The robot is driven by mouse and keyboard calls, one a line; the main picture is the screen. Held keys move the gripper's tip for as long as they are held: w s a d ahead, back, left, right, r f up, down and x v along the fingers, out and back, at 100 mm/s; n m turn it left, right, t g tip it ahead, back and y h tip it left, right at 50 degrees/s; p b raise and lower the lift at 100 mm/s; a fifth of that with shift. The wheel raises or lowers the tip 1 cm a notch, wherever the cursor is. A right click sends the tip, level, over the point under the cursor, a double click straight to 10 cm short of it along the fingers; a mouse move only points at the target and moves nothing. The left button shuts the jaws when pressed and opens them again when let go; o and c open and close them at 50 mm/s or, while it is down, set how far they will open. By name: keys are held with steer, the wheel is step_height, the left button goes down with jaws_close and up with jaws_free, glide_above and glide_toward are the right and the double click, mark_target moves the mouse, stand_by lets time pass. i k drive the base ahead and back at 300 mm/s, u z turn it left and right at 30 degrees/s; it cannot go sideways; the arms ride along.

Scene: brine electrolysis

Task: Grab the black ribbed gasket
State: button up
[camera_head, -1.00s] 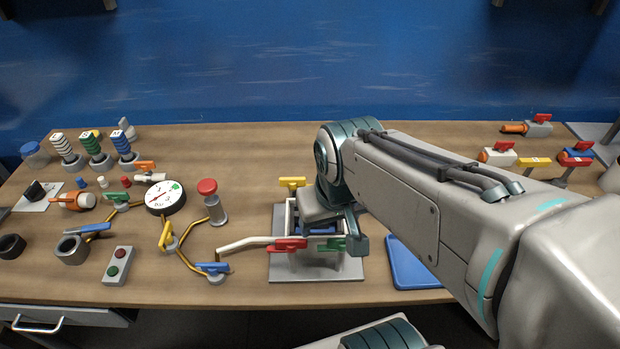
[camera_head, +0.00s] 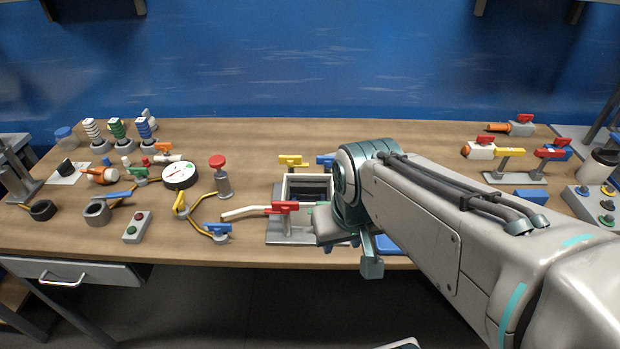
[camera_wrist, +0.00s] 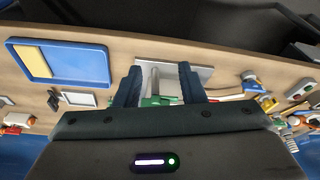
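A black ring (camera_head: 41,210), which looks like the gasket, lies flat at the left end of the wooden table in the head view; ribs are too small to tell. A thicker grey ring (camera_head: 96,213) sits to its right. My gripper (camera_wrist: 160,74) is open in the wrist view, its two dark fingers apart with nothing gripped between them. It is over the table's front middle, far to the right of the black ring. In the head view my arm hides most of it.
A grey stand (camera_head: 285,237) with red and yellow valve handles is just left of my gripper. A pressure gauge (camera_head: 180,175), red-capped post (camera_head: 222,180) and button box (camera_head: 138,227) stand between it and the rings. A blue tray (camera_wrist: 75,65) lies near my gripper.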

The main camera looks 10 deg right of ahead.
mark_target(292, 188)
steer(key=z, duration=0.1)
steer(key=i, duration=0.4)
steer(key=u, duration=0.1)
steer(key=k, duration=0.5)
steer(key=u, duration=1.75)
steer(key=i, duration=1.05)
steer(key=z, duration=2.85)
